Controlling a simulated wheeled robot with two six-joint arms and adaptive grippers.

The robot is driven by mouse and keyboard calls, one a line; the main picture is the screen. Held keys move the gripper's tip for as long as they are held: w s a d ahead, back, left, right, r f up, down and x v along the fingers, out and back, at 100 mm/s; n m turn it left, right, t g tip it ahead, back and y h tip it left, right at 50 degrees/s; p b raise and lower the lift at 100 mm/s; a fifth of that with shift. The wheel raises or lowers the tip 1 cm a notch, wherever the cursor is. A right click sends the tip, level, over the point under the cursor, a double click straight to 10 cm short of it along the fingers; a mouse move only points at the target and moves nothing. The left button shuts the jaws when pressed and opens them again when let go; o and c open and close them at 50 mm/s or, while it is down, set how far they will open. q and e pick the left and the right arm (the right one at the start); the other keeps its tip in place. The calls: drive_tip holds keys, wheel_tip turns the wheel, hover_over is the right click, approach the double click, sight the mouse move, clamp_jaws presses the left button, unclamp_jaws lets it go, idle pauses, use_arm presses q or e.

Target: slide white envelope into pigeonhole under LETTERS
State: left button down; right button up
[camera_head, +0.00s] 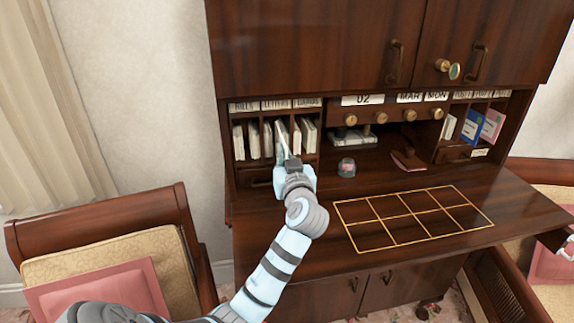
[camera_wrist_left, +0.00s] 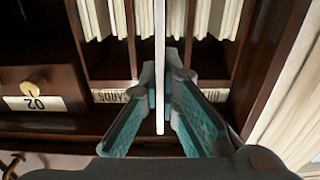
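The white envelope (camera_head: 283,143) stands on edge at the mouth of the LETTERS pigeonhole (camera_head: 275,105), in the left rack of the desk. In the left wrist view the envelope (camera_wrist_left: 160,60) shows edge-on as a thin white strip, reaching in between the dividers. My left gripper (camera_head: 292,165) is in front of that slot; in the wrist view its teal-padded fingers (camera_wrist_left: 160,85) flank the envelope closely and appear shut on it. The envelope's far end is hard to see. My right gripper (camera_head: 553,241) shows only partly at the right edge.
The BILLS (camera_head: 243,106) and CARDS (camera_head: 307,102) slots flank LETTERS and hold several envelopes. Thin dividers separate them. A small glass dome (camera_head: 346,167) stands on the desk to the right of my gripper. The gold-lined grid (camera_head: 412,217) is empty.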

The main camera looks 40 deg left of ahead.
sight(278, 140)
use_arm(q)
drive_tip(key=shift+f+b+x, duration=0.2)
drive_tip(key=shift+b+x, duration=1.7)
drive_tip(key=shift+x, duration=2.6)
drive_tip(key=c, duration=1.7)
unclamp_jaws()
drive_tip(key=v, duration=1.2)
